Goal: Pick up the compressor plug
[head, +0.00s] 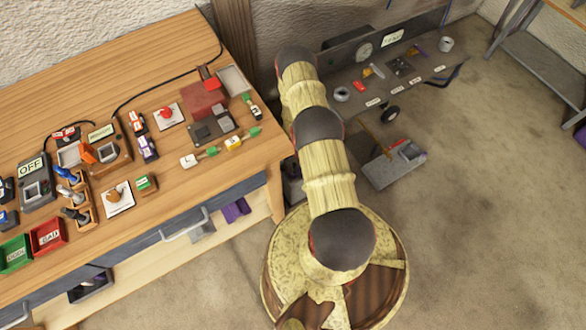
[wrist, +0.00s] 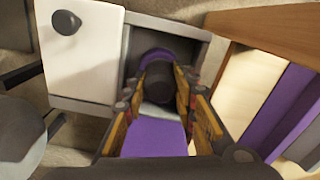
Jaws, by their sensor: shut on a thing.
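In the wrist view, my gripper (wrist: 165,92) has its two orange-padded fingers on either side of a dark cylindrical piece with a purple end (wrist: 157,75). It looks like the compressor plug, but I see no label on it. The fingers are shut on it. The piece is over or inside a grey open-topped box (wrist: 201,38); I cannot tell whether it touches the box. A flat purple surface (wrist: 152,138) shows between the fingers, nearer the camera. In the head view, my arm's upright links show, and my gripper is hidden.
Beside the box in the wrist view are a white panel with a black knob (wrist: 85,52) and a wooden edge (wrist: 262,28). In the head view, a wooden bench (head: 60,95) holds switches and trays. A grey bench (head: 345,75) stands behind. Carpet (head: 480,220) at right is clear.

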